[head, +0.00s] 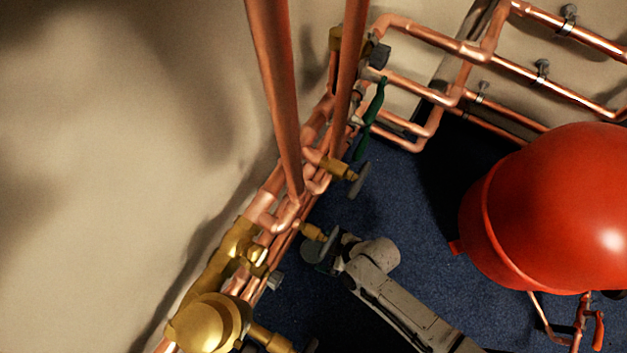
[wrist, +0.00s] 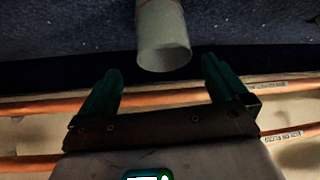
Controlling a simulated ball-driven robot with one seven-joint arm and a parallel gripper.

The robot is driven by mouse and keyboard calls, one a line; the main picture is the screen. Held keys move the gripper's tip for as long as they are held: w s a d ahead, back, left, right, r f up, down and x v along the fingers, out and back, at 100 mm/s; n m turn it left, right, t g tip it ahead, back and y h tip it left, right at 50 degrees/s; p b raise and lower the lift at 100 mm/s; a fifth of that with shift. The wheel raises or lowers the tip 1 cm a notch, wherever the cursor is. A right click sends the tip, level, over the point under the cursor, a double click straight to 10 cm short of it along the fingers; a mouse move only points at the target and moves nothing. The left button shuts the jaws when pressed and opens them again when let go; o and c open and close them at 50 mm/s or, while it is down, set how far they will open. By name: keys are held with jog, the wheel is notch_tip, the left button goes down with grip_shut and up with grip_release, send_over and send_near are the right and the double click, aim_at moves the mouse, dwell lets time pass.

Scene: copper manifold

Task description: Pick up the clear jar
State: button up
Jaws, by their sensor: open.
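A pale, greyish, see-through-looking cylinder, which appears to be the clear jar (wrist: 163,35), shows at the top middle of the wrist view, against the dark blue carpet. Its round near end faces my gripper, and its far end is cut off by the picture's edge. My gripper (wrist: 162,76) is open, with one green finger on each side of the jar's line. The jar is ahead of the fingertips, and nothing shows between the fingers. In the head view my arm reaches in from the bottom toward the pipes, and I cannot make out the jar there for certain.
Copper pipes (head: 273,90) with brass valves (head: 210,322) run along the left wall, close to my arm's end. A large red tank (head: 560,210) stands at the right. Blue carpet (head: 415,215) lies open between them. Orange-copper pipes (wrist: 40,108) cross behind my gripper.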

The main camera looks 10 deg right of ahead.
jog(key=b+x, duration=0.2)
jog(key=x, duration=0.2)
jog(key=b+x, duration=0.2)
jog(key=x, duration=0.2)
jog(key=shift+s+a, duration=0.2)
jog(key=shift+s, duration=0.05)
jog(key=shift+c, duration=0.2)
jog(key=shift+r, duration=0.15)
jog(key=c, duration=1.6)
